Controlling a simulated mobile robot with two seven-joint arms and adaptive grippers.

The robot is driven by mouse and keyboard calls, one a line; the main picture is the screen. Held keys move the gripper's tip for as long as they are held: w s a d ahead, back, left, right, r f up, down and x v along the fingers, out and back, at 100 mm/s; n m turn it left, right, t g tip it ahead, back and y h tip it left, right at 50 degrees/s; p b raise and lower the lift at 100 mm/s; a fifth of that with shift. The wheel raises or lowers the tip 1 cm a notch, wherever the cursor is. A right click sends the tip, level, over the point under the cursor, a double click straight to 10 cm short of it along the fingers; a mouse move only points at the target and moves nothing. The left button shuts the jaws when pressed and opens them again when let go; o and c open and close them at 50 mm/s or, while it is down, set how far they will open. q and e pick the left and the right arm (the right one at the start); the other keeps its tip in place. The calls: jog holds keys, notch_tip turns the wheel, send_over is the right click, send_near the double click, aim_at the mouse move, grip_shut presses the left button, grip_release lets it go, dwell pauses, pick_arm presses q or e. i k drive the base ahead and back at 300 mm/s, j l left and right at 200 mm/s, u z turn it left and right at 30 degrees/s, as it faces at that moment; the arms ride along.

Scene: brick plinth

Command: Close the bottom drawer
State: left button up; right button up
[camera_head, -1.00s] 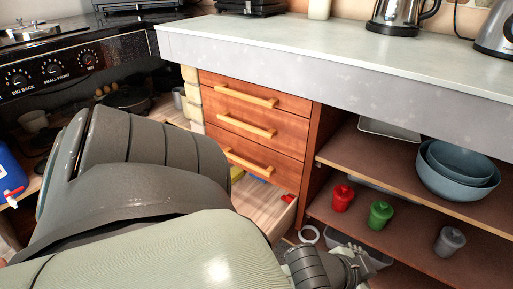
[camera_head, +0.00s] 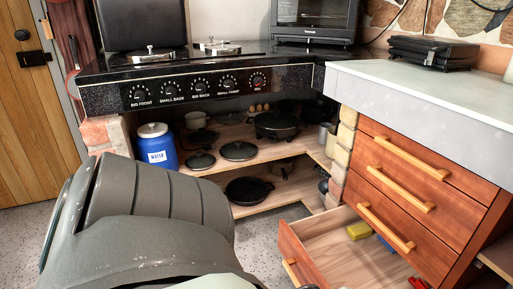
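The bottom drawer (camera_head: 335,254) is pulled out of the wooden cabinet (camera_head: 424,200) at the lower right. Its wooden front (camera_head: 301,257) stands well away from the cabinet face, with a yellow-orange handle (camera_head: 291,273) on it. A yellow item (camera_head: 360,231), a blue item (camera_head: 385,243) and a red item (camera_head: 417,283) show inside. The drawer's near part is cut off by the picture edge. The three drawers above it are shut. A large grey link of my arm fills the lower left. Neither of my grippers shows.
A black stove counter (camera_head: 200,90) with knobs stands behind, over shelves with pans (camera_head: 248,190) and a blue water container (camera_head: 157,147). Speckled floor (camera_head: 262,230) is clear left of the drawer. A pale worktop (camera_head: 430,90) overhangs the cabinet.

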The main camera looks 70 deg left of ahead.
aim_at(318, 249)
jog(key=j+u, duration=0.15)
jog(key=u, duration=1.3)
